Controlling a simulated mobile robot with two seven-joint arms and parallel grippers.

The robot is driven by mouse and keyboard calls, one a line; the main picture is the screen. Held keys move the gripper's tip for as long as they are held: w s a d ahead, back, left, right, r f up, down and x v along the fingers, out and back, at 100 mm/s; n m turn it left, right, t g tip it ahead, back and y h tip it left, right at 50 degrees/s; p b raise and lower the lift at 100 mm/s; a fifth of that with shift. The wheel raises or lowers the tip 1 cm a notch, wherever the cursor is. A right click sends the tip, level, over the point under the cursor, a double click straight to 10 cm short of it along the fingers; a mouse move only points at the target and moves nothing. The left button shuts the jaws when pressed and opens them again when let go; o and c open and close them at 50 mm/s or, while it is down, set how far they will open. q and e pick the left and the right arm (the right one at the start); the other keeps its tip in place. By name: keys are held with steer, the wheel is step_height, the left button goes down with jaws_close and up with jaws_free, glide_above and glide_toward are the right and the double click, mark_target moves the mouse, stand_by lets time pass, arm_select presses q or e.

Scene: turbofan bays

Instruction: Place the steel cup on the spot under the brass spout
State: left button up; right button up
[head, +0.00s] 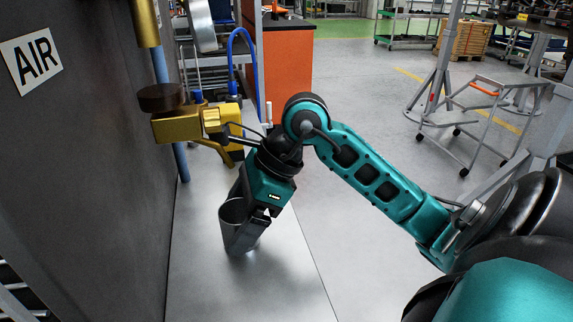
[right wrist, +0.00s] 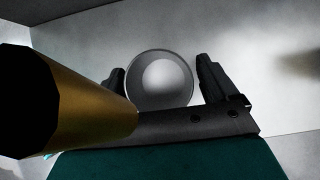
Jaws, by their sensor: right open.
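The steel cup (head: 232,212) stands upright on the grey metal surface. My right gripper (head: 245,220) comes down over it from the right and hides part of its near side. In the right wrist view the round cup (right wrist: 163,80) lies between the two fingers of my open right gripper (right wrist: 163,88). The right finger shows a gap to the cup; the left finger is close to its edge. A brass fitting (head: 178,127) with a dark round knob juts from the wall, left of and beyond the gripper. My left gripper is out of view.
A dark wall (head: 95,160) with an AIR sign (head: 30,60) bounds the left side. A large brass cylinder (right wrist: 90,105) with a dark end looms close in the right wrist view. The metal surface (head: 215,285) in front of the cup is clear.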

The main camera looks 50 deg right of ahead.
steer(key=s+d, duration=0.2)
steer(key=d, duration=0.1)
steer(key=s+d+b, duration=0.1)
steer(key=s+d, duration=0.1)
steer(key=d, duration=0.1)
steer(key=s+d, duration=0.2)
steer(key=d, duration=0.2)
steer(key=shift+f+b, duration=0.15)
steer(key=shift+b, duration=0.15)
steer(key=shift+s, duration=0.1)
